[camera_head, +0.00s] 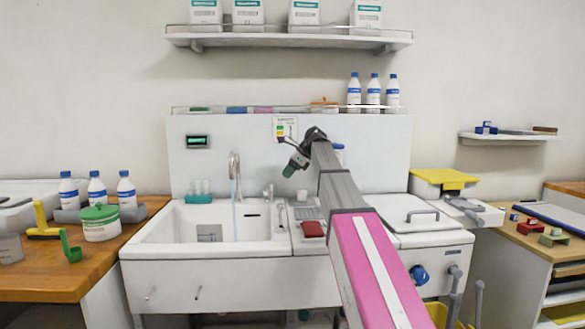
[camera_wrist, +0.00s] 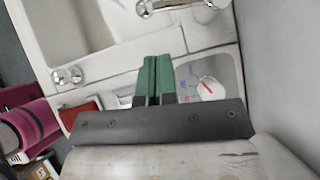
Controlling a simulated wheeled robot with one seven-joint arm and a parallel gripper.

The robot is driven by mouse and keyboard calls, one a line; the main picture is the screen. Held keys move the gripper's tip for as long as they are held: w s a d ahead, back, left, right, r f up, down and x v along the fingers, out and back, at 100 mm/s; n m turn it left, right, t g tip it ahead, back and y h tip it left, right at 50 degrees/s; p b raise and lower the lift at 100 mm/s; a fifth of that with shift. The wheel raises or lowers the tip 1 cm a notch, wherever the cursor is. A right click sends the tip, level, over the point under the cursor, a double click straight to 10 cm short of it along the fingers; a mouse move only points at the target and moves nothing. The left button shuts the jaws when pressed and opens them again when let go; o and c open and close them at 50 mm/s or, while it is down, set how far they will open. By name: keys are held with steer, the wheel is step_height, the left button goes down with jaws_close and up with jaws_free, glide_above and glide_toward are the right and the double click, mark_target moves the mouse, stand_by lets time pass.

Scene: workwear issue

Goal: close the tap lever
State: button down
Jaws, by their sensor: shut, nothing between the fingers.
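The chrome gooseneck tap (camera_head: 235,168) stands at the back of the white sink, and a thin bluish stream of water (camera_head: 236,215) runs from it into the basin. A small chrome fitting with a lever (camera_head: 268,192) stands to its right on the sink's back rim. My gripper (camera_head: 289,170) is above and to the right of that lever, apart from it, with its green fingers pointing down. In the wrist view my green fingers (camera_wrist: 153,80) are together and empty. A chrome part (camera_wrist: 175,5), perhaps the lever, is cut off at the top edge there.
The white sink (camera_head: 160,235) lies left of my arm. A red block (camera_head: 313,229) lies on the counter right of the basin. The white back panel (camera_head: 215,160) stands close behind my gripper.

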mark_target(268, 190)
steer(key=x, duration=0.6)
steer(key=shift+w+a, duration=0.1)
steer(key=shift+a, duration=0.5)
steer(key=shift+a+f, duration=0.35)
steer(key=shift+a, duration=0.2)
steer(key=shift+a+m+t, duration=0.4)
steer(key=shift+a+m, duration=0.05)
steer(key=shift+m, duration=0.15)
steer(key=shift+a, duration=0.5)
